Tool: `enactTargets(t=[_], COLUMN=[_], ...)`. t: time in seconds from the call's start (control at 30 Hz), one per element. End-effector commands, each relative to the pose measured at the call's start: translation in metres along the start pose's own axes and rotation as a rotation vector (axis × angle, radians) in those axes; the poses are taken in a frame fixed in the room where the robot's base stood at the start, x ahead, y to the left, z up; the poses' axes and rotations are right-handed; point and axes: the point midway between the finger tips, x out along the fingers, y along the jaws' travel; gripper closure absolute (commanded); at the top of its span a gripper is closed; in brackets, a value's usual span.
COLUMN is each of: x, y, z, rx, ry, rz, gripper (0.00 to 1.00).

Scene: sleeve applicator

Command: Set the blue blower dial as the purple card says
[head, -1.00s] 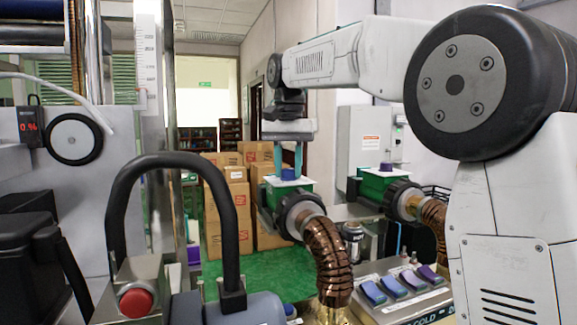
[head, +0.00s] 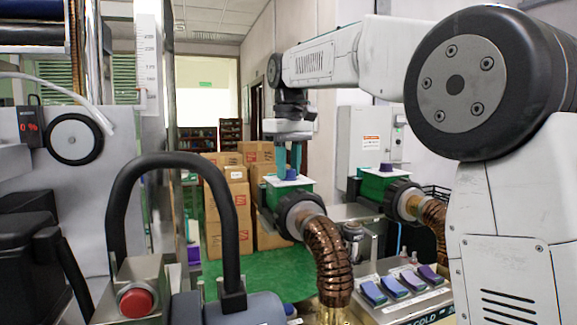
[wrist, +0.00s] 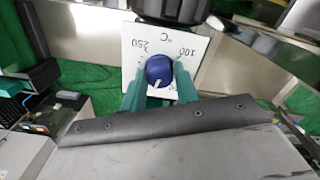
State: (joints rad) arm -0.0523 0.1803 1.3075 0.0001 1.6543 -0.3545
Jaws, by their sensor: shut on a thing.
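The blue blower dial (head: 291,174) sits on a white plate on top of the green near blower (head: 296,187). My gripper (head: 291,160) reaches down from above, its teal fingers on either side of the dial. In the wrist view the gripper (wrist: 160,90) is shut on the blue dial (wrist: 159,69). The dial's white mark points down in that picture, toward my gripper. The white scale plate (wrist: 150,45) shows 100, 250 and °C upside down; its lower part is hidden by the fingers. I cannot make out a readable purple card.
A second green blower (head: 372,185) with a purple dial (head: 386,167) stands to the right. Copper hoses (head: 328,262) run from both blowers. A panel with blue and purple switches (head: 405,290) is in front. A black hoop handle (head: 180,160) rises at the left.

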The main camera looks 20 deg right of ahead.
Motion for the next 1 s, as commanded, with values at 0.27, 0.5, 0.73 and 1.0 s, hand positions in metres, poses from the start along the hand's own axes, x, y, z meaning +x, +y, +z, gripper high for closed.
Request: enactTargets(t=[0.27,0.5,0.73,1.0], x=[-0.0008,-0.0008,-0.0009,-0.0009], y=[0.0001,0.0002,0.0002,0.0002], z=[0.0000,0.0000,0.0000,0.0000], rx=[-0.262,-0.469,-0.619,-0.714], ry=[0.002,0.002,0.002,0.002], rz=[0.001,0.002,0.002,0.002], gripper=[0.93,0.93,0.93,0.93])
